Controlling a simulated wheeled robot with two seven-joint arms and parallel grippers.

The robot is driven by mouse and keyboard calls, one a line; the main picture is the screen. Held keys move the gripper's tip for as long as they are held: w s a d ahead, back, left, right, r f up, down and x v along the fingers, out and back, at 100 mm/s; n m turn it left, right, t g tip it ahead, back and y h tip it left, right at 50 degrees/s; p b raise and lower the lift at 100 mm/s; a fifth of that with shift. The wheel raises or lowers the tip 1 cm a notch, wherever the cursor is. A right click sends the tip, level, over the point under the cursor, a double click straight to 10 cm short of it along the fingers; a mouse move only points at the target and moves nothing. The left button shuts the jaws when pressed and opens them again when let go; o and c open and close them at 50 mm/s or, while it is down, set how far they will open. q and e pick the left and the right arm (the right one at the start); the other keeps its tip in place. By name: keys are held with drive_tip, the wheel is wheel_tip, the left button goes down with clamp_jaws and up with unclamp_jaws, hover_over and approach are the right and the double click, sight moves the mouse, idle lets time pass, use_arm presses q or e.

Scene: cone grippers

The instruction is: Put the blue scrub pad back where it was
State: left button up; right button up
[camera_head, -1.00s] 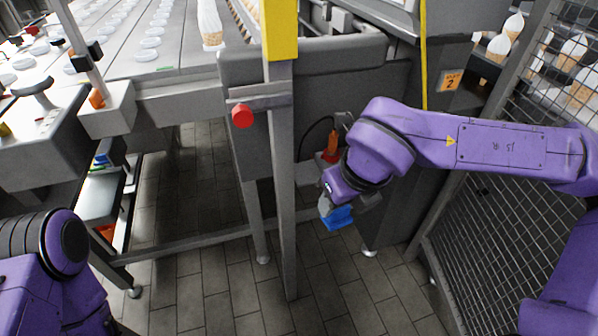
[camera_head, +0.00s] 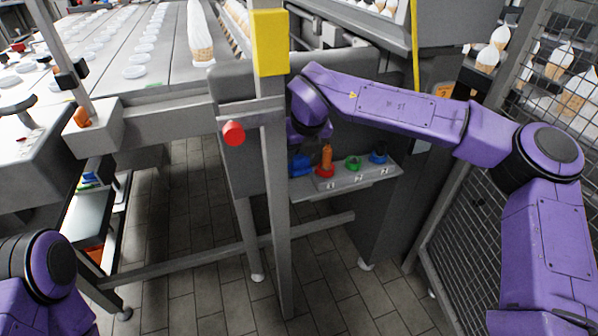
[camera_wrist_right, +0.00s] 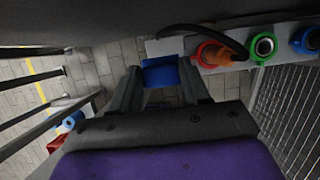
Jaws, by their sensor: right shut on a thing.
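The blue scrub pad (camera_head: 301,164) is in my right gripper, beside the left end of a grey connector ledge (camera_head: 350,183). In the right wrist view the pad (camera_wrist_right: 160,72) sits between the two fingertips of my right gripper (camera_wrist_right: 160,84), which is shut on it. A pale flat surface (camera_wrist_right: 165,46) shows just beyond the pad; I cannot tell whether the pad touches it. The post partly hides my right gripper in the head view. Only part of my left arm shows at the lower left; its gripper is out of view.
The ledge carries a red socket with an orange plug (camera_head: 326,160), a green socket (camera_head: 353,163) and a blue one (camera_head: 379,154). A grey post with a yellow block (camera_head: 270,42) and a red button (camera_head: 233,133) stand close left. A mesh fence (camera_head: 458,215) is at right.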

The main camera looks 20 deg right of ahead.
sight(301, 169)
wheel_tip(301, 169, down, 7)
drive_tip(key=shift+r+b, duration=0.15)
drive_tip(key=shift+b, duration=0.55)
drive_tip(key=shift+w+f, duration=0.2)
drive_tip(key=shift+w, duration=0.05)
drive_tip(key=o, duration=0.7)
drive_tip(key=shift+c, duration=0.2)
drive_tip(key=p+v, duration=0.1)
drive_tip(key=v, duration=1.1)
drive_tip(key=shift+p, duration=0.3)
drive_tip(key=shift+r, duration=0.15)
